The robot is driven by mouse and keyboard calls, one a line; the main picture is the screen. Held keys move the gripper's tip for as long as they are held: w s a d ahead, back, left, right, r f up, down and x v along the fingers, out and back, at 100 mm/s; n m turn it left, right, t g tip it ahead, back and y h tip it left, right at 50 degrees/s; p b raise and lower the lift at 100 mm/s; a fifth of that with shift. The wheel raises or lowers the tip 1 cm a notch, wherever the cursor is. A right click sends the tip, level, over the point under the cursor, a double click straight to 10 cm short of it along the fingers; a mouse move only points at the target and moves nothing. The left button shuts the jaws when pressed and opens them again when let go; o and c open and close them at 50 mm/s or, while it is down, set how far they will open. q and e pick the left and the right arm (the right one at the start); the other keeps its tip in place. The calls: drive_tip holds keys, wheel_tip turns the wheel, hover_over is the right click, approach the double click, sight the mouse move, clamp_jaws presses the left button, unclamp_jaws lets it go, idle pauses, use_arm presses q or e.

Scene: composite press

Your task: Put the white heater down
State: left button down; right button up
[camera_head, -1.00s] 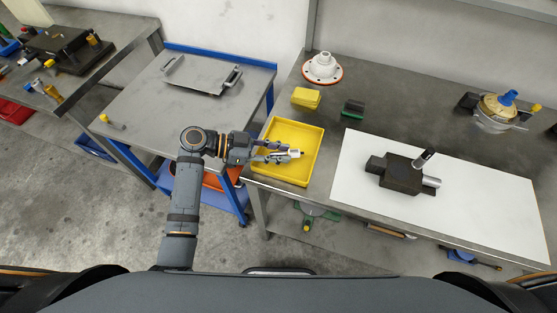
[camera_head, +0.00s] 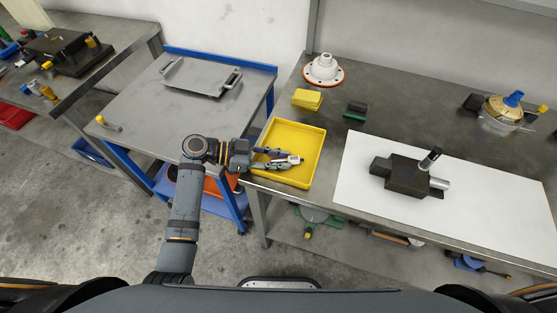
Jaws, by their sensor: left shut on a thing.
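My left gripper (camera_head: 278,160) is shut on the white heater (camera_head: 289,160), a small pale cylinder-like piece with a dark tip. The gripper and heater are over the yellow tray (camera_head: 302,182) at the left end of the workbench. I cannot tell whether the heater touches the tray floor. The fingers hide part of the heater. My right gripper is not in view.
A yellow block (camera_head: 307,99), a dark green block (camera_head: 355,110) and a white flanged part (camera_head: 324,69) stand behind the tray. A dark block with a cylinder (camera_head: 405,176) sits on a white sheet (camera_head: 470,205). A grey cart (camera_head: 185,105) stands left of the bench.

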use_arm(q)
drive_tip(key=c, duration=1.4)
unclamp_jaws()
drive_tip(key=shift+s+a+f, duration=0.1)
drive_tip(key=shift+s+f, duration=0.2)
drive_tip(key=shift+f, duration=0.6)
wheel_tip(320, 180, up, 2)
drive_tip(key=shift+w+p, duration=0.1)
drive_tip(key=shift+p, duration=1.05)
drive_tip(key=shift+w+a+f+b, duration=0.1)
drive_tip(key=shift+a+f+b, duration=0.1)
drive_tip(key=shift+a+b, duration=0.3)
drive_tip(key=shift+a+f+b, duration=0.2)
drive_tip(key=shift+a+b, duration=0.15)
drive_tip(key=shift+a, duration=0.15)
drive_tip(key=r+b+v, duration=0.1)
drive_tip(key=v, duration=0.9)
drive_tip(key=shift+d+r, duration=0.15)
